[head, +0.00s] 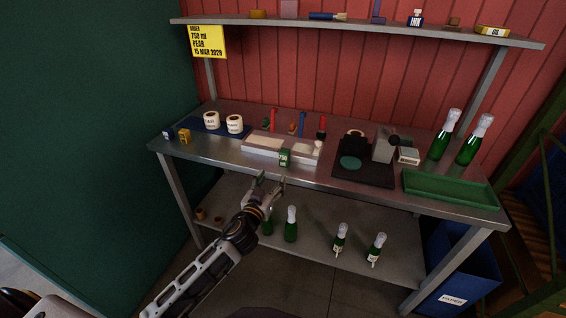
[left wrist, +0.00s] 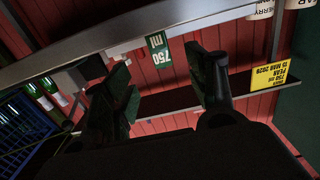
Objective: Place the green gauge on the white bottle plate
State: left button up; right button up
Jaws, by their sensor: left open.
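The green gauge (head: 284,158), a small block marked 750 ml, is at the front edge of the bench, by the long white plate (head: 262,146). I cannot tell whether it rests on the plate or in front of it. In the left wrist view the gauge (left wrist: 159,49) shows upside down beyond the fingers. My left gripper (head: 272,182) is open and empty, just in front of and below the bench edge, short of the gauge. It also shows in the left wrist view (left wrist: 162,82), with its two dark fingers apart. My right gripper is not in view.
Paper rolls (head: 222,122) stand at the back left. A black mat (head: 364,175) with a grey device (head: 384,146) lies to the right, beside a green tray (head: 450,189) and tall bottles (head: 439,143). More bottles (head: 291,225) stand on the lower shelf. A yellow sign (head: 207,41) hangs above.

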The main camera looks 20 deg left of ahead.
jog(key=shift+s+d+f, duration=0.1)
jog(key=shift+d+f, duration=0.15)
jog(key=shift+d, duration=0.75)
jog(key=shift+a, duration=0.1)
